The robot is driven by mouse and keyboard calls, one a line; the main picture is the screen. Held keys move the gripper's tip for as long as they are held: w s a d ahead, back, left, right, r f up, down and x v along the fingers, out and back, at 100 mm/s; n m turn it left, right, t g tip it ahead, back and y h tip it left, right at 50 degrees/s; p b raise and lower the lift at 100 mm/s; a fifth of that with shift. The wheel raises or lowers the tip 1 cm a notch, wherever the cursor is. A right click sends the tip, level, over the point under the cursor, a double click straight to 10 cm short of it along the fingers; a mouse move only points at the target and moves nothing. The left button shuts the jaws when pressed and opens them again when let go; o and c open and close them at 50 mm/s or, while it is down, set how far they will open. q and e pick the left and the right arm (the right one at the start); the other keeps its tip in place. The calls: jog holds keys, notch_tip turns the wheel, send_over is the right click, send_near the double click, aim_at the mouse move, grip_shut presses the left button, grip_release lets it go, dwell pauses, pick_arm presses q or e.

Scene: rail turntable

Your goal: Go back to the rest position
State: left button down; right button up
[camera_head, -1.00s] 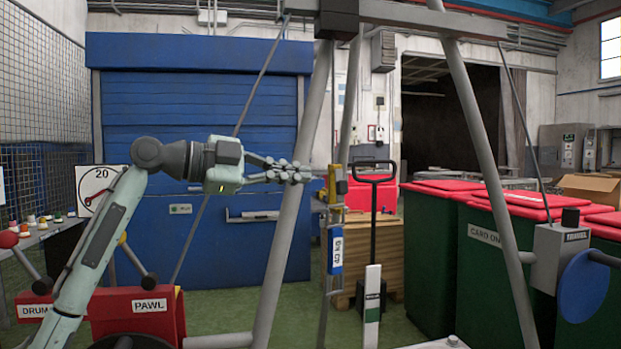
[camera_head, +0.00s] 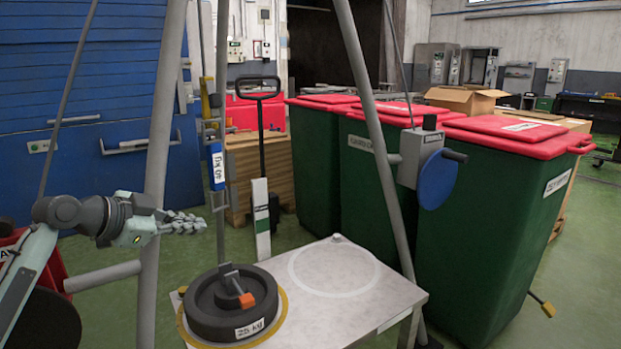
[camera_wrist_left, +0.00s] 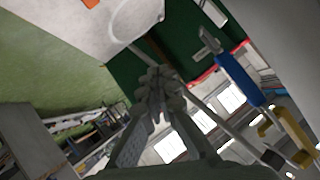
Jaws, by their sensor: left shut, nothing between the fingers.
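My left gripper (camera_head: 188,224) shows at the lower left of the head view, reaching in from the left. Its fingers are shut with nothing between them. It is in the air, in front of a grey frame leg and left of the table. In the left wrist view the closed fingers (camera_wrist_left: 160,90) show in the middle, clear of other things. My right gripper is not in view.
A white table (camera_head: 395,295) carries a black 25 kg weight (camera_head: 215,313) and an empty ring mark. A grey leg (camera_head: 158,170) stands by my left gripper. A blue hanging scale (camera_head: 217,168) hangs behind. Green bins (camera_head: 475,215) with red lids stand right.

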pick_arm(q)
jog(key=s+f+n+g+y, duration=0.1)
jog(key=s+f+n+y, duration=0.3)
jog(key=f, duration=0.9)
jog(key=s+f+n+g, duration=0.2)
jog(key=s+f, duration=0.5)
jog(key=f, duration=0.5)
jog(key=s+a+f+n+g+y, duration=0.1)
jog(key=s+f+n+g+y, duration=0.1)
jog(key=s+f, duration=0.6)
jog(key=s+a+f+n+g+y+p, duration=0.1)
jog(key=s+a+f+n+g+y, duration=0.1)
jog(key=s+f, duration=0.6)
jog(key=s+n, duration=0.1)
jog(key=s, duration=0.6)
jog(key=shift+s+f+n, duration=0.3)
jog(key=shift+s, duration=0.1)
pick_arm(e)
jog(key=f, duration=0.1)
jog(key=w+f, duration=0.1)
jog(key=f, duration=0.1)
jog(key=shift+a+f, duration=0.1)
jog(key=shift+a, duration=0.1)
pick_arm(q)
jog(key=shift+a, duration=0.1)
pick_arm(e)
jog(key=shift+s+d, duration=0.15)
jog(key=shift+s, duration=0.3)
